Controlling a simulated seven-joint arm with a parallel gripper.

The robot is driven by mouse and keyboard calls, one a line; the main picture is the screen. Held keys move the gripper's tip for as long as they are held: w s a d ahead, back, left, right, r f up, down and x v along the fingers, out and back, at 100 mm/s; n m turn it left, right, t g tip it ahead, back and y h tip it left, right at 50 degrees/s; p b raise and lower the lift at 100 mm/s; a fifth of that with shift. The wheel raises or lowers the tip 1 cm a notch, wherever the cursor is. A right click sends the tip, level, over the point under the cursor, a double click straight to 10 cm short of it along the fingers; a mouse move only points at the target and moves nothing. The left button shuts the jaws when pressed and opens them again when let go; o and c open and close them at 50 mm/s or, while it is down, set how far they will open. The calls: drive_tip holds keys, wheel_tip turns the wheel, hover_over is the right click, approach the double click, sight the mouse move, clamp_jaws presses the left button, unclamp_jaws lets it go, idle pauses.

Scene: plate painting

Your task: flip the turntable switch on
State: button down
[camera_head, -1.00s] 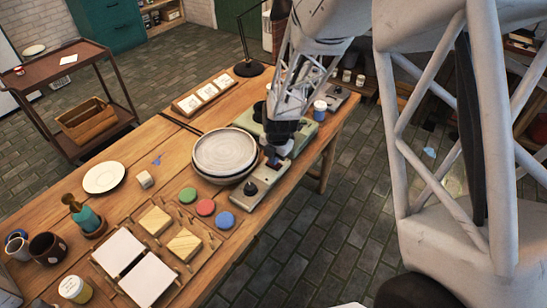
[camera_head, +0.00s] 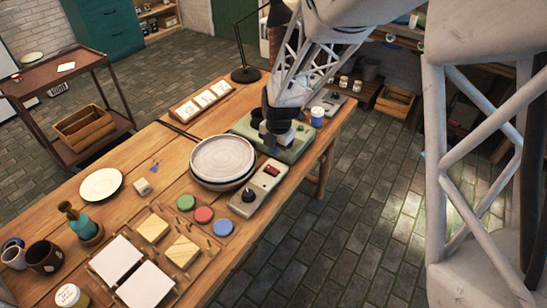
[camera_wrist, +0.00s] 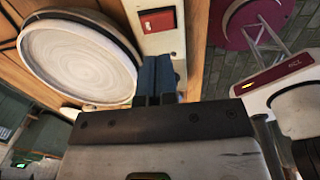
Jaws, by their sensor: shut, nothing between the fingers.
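The turntable switch is a red rocker (camera_head: 271,171) on a pale control box (camera_head: 257,191) beside the turntable. The box also has a black knob (camera_head: 247,196). The turntable carries a round pale plate (camera_head: 222,158). My gripper (camera_head: 273,150) is over the far end of the box, just beyond the switch. In the wrist view, the blue fingers (camera_wrist: 156,72) are together and empty, with a gap in the picture between their tips and the red switch (camera_wrist: 158,20). I cannot tell which way the rocker is set.
Three paint discs, red (camera_head: 204,214), green and blue, lie in front of the turntable. A green case (camera_head: 292,152) sits behind the box, with a blue-and-white jar (camera_head: 317,116) beyond it. The table's right edge runs close beside the box.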

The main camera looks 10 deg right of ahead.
wheel_tip(320, 180, up, 6)
hover_over(268, 166)
drive_tip(key=s+d, duration=0.3)
drive_tip(key=shift+a+r, duration=0.15)
drive_tip(key=shift+a, duration=0.05)
drive_tip(key=shift+w+a, duration=0.5)
drive_tip(key=shift+w, duration=0.1)
drive_tip(key=f, duration=0.4)
drive_tip(key=w+a+f, duration=0.1)
drive_tip(key=f, duration=0.9)
drive_tip(key=shift+w+a, duration=0.2)
drive_tip(key=shift+f, duration=0.1)
